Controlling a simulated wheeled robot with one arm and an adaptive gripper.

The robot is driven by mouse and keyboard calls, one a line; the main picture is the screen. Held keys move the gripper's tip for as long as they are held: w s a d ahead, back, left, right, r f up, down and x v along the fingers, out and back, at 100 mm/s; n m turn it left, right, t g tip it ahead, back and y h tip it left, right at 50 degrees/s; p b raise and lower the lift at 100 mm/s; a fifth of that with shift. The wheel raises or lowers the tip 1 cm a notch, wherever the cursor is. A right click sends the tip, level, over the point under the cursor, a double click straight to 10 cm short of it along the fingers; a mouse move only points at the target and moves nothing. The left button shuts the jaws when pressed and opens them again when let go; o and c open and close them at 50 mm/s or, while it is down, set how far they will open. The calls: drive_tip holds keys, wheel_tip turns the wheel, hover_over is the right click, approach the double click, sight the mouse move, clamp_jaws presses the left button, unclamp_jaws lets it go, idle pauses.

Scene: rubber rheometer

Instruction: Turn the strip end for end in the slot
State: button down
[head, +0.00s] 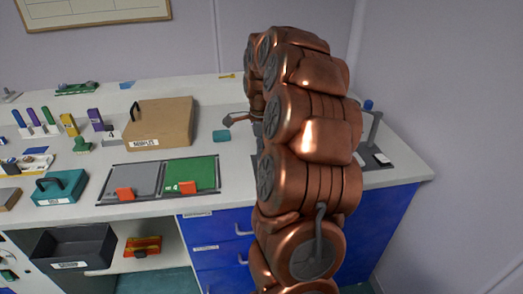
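I cannot make out the strip or its slot in the head view. My own copper-coloured arm rises through the right middle of the picture and hides part of the worktop behind it. My gripper cannot be made out; the far end of the arm is hidden behind its own links. A dark grey part with a rounded end (228,120) sticks out left of the arm; I cannot tell what it belongs to. A grey base (381,159) with a post and a blue knob (368,105) shows right of the arm.
The worktop (240,175) holds a brown box (160,126), a small teal block (221,135), a dark-rimmed tray (150,206) with grey and green panels, and a teal case (60,187). Several coloured upright items stand at left. Blue drawers (218,255) are below. A wall bounds the right.

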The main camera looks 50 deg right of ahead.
drive_tip(key=shift+f+b, duration=0.35)
drive_tip(key=shift+f, duration=0.1)
idle(0.4)
drive_tip(key=c, duration=1.2)
unclamp_jaws()
drive_tip(key=shift+r, duration=0.15)
wheel_tip(320, 180, up, 12)
drive_tip(key=shift+f, duration=0.1)
